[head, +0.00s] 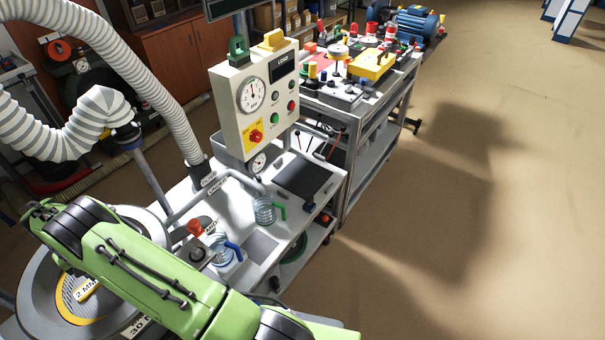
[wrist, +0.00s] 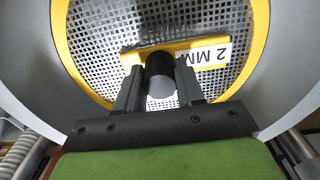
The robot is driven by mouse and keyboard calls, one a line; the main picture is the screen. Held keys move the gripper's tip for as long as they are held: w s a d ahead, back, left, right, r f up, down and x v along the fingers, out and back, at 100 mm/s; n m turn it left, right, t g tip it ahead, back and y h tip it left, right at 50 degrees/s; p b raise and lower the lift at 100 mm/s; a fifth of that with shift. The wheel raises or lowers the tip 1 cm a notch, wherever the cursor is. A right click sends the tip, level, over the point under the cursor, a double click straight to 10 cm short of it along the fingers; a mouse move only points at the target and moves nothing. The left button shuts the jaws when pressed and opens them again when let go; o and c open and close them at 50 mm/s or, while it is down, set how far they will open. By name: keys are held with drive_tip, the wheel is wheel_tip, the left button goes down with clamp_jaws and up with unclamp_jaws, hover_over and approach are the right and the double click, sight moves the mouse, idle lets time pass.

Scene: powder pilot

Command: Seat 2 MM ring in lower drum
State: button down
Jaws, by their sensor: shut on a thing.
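The 2 MM ring is a yellow-rimmed sieve with a metal mesh and a white "2 MM" label. It shows in the wrist view (wrist: 258,40) and, partly behind my green arm, at the lower left of the head view (head: 66,300). My gripper (wrist: 160,90) is shut on the dark round knob on the ring's yellow crossbar. The grey lower drum (head: 40,290) surrounds the ring in the head view, and grey curved walls flank it in the wrist view. I cannot tell whether the ring rests on its seat. My fingertips are hidden in the head view.
Jars with blue (head: 222,250) and green (head: 265,210) handles stand right of the drum. A ribbed white hose (head: 150,85) hangs above. A cluttered cart (head: 365,90) stands behind; floor at right is clear.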

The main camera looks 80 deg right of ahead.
drive_tip(key=shift+f+b, duration=0.35)
drive_tip(key=shift+f, duration=0.05)
drive_tip(key=c, duration=0.6)
unclamp_jaws()
drive_tip(key=c, duration=0.3)
wheel_tip(320, 180, up, 12)
drive_tip(key=p, duration=0.7)
drive_tip(key=shift+f, duration=0.2)
drive_tip(key=shift+f, duration=0.1)
